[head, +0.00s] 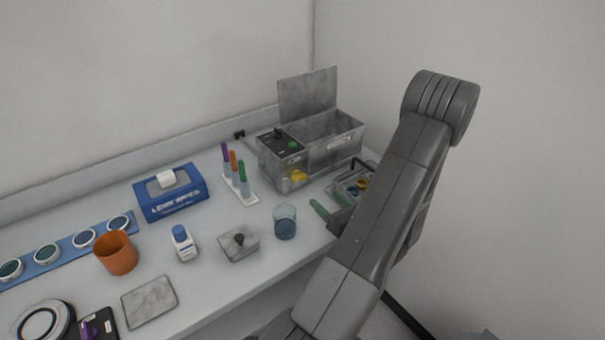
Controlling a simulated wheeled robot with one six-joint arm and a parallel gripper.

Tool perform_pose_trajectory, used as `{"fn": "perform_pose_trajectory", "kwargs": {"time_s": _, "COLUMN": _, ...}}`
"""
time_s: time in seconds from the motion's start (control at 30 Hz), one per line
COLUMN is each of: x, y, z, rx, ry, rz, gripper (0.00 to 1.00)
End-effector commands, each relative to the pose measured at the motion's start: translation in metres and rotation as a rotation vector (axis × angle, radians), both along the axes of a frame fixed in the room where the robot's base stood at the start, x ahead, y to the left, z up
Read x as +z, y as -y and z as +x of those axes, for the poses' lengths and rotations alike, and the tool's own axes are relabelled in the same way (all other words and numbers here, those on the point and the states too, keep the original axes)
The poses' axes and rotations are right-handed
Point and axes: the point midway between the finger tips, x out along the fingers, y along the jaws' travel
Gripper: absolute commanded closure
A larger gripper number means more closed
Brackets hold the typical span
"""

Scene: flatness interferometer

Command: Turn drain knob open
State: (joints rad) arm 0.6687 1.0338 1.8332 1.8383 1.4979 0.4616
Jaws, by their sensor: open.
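The metal bath box (335,139) stands at the back right of the bench with its lid raised. A yellow knob (297,175), which looks like the drain knob, sits low on its front left. I cannot read which way it is turned. My gripper (331,204) is partly hidden behind my own arm. Its green-tipped fingers appear open and empty, in front of and to the right of the yellow knob, apart from it.
A glass beaker (285,222) and a grey block with a black knob (239,243) stand near the front edge. A test tube rack (240,191) stands left of the bath.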

Motion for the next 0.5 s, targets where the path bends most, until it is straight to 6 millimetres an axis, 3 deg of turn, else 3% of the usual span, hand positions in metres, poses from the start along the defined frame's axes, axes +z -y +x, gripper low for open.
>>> {"fn": "perform_pose_trajectory", "kwargs": {"time_s": 0.5, "x": 0.003, "y": -0.059, "z": 0.077, "rx": 0.007, "ry": 0.0, "rz": -0.001, "gripper": 0.33}}
